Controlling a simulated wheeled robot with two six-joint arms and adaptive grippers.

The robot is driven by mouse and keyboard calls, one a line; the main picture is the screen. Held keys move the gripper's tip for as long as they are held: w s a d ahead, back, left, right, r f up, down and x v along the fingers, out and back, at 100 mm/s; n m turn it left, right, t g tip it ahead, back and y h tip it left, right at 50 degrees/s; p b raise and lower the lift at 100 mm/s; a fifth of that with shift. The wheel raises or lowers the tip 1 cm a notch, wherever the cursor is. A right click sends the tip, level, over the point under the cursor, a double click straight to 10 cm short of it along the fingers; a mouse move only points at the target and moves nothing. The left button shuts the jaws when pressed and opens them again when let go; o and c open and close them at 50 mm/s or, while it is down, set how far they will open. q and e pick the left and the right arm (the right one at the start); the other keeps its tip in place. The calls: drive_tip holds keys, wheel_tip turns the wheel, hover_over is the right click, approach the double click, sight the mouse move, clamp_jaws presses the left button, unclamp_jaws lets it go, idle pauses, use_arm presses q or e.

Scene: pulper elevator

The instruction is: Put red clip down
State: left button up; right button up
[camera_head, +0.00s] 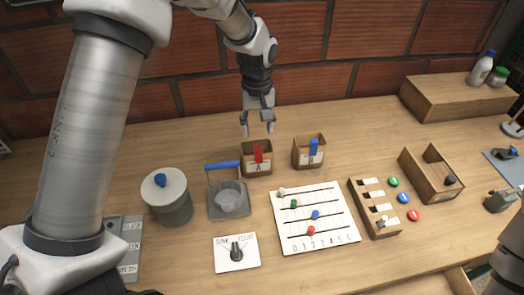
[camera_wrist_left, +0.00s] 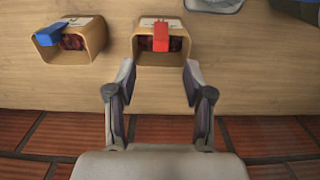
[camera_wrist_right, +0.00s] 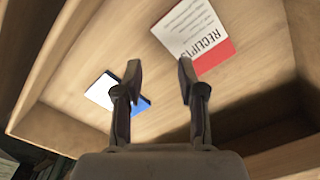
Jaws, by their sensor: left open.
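The red clip (camera_head: 258,154) sits at the front rim of the wooden box marked A (camera_head: 249,170), on the table. It also shows in the left wrist view (camera_wrist_left: 161,36), over the rim of the same box, with dark red contents behind it. My left gripper (camera_head: 258,130) is open and empty, above and behind box A. In the left wrist view its fingers (camera_wrist_left: 158,75) are spread on either side, apart from the clip.
A second wooden box marked B (camera_head: 300,158) with a blue clip (camera_head: 313,147) stands right of box A. A blue-handled container (camera_head: 228,200) and a lidded pot (camera_head: 170,207) stand to the left. A slider board (camera_head: 290,240) lies in front. The brick wall (camera_head: 300,55) is behind.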

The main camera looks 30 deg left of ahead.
sight(258, 147)
use_arm(q)
drive_tip(key=f, duration=0.2)
drive_tip(key=f+p, duration=0.1)
drive_tip(key=f, duration=0.3)
drive_tip(key=shift+s+d+p, duration=0.1)
drive_tip(key=shift+s+p, duration=0.15)
drive_tip(key=shift+p, duration=0.1)
drive_tip(key=shift+w+f, duration=0.1)
drive_tip(key=shift+f, duration=0.1)
drive_tip(key=shift+r, duration=0.1)
drive_tip(key=c, duration=0.9)
